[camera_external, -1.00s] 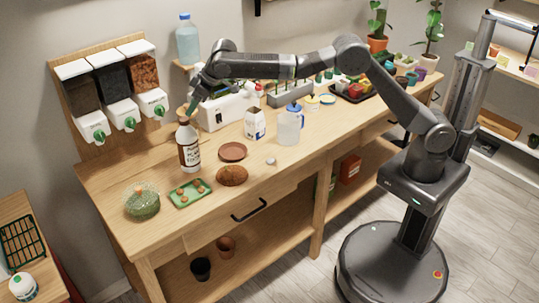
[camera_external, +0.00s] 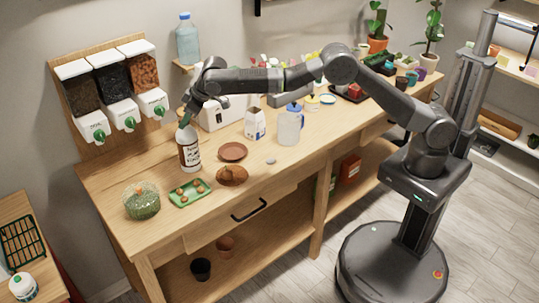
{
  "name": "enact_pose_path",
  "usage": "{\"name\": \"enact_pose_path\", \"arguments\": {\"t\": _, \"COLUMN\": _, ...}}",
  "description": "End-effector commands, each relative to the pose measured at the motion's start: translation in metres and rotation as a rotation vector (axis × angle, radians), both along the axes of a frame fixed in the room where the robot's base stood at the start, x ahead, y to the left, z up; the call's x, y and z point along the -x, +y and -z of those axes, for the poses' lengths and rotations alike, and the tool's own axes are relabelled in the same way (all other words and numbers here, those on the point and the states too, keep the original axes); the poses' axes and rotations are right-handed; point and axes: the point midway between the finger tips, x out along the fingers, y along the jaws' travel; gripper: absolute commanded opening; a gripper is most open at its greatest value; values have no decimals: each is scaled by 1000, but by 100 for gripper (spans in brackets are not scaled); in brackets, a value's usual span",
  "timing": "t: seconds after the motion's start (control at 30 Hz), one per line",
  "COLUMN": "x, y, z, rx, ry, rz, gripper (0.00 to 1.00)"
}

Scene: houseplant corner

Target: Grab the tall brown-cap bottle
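The tall bottle (camera_external: 189,154), white with a dark brown label, stands upright on the wooden workbench near its left end. My gripper (camera_external: 185,117) points down at the bottle's top, and its greenish fingers overlap the cap, which is largely hidden. I cannot tell whether the fingers touch the cap or how far apart they are.
Wall dispensers (camera_external: 119,84) hang behind left.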

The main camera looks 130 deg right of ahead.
Motion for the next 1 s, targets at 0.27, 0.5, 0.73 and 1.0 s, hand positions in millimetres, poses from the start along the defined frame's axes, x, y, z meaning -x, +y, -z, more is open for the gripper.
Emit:
{"name": "enact_pose_path", "arguments": {"t": 0.27, "x": 0, "y": 0, "z": 0, "rx": 0, "ry": 0, "rz": 0, "gripper": 0}}
{"name": "enact_pose_path", "arguments": {"t": 0.5, "x": 0, "y": 0, "z": -2, "rx": 1, "ry": -1, "rz": 0, "gripper": 0}}
{"name": "enact_pose_path", "arguments": {"t": 0.73, "x": 0, "y": 0, "z": -8, "rx": 1, "ry": -1, "rz": 0, "gripper": 0}}
{"name": "enact_pose_path", "arguments": {"t": 1.0, "x": 0, "y": 0, "z": -28, "rx": 2, "ry": -2, "rz": 0, "gripper": 0}}
